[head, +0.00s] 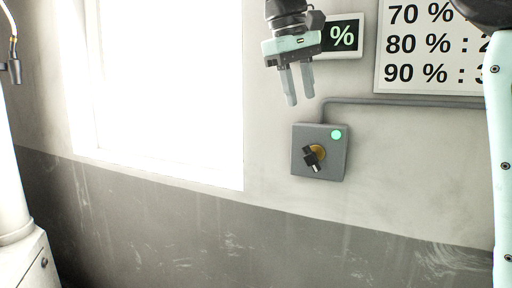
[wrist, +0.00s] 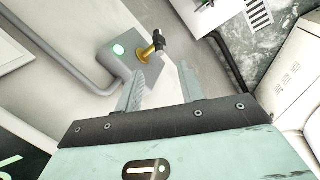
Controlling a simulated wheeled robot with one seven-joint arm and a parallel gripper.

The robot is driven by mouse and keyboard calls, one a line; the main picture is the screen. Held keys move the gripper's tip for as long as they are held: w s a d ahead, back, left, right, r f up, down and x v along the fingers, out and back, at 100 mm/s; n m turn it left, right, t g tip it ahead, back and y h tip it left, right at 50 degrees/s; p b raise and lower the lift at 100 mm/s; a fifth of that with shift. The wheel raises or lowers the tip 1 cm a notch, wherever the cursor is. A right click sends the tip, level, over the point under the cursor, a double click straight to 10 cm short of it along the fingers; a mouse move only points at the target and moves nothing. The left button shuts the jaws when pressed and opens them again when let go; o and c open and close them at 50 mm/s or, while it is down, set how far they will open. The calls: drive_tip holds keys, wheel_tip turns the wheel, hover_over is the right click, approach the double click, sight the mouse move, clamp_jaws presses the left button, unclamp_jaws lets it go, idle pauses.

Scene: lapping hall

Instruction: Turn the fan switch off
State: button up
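The fan switch is a grey wall box (head: 300,166) with a brass collar and a black rotary knob (head: 314,158). A round green light (head: 336,135) glows at its upper right. The knob has a pale mark and sits slanted. My gripper (head: 300,102) hangs above the box in the head view, fingers pointing down, open and empty. In the wrist view the box (wrist: 122,62) and the knob (wrist: 157,43) lie beyond my open fingers (wrist: 160,82), apart from them.
A grey conduit (head: 400,101) runs right from above the box. A display with a % sign (head: 342,38) and a percentage chart (head: 430,50) are on the wall above. A bright window (head: 165,90) is at left. The wall around the box is clear.

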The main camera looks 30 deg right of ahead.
sight(310, 151)
drive_tip(key=x, duration=1.6)
drive_tip(key=shift+w+d, duration=0.2)
drive_tip(key=shift+d, duration=0.05)
clamp_jaws()
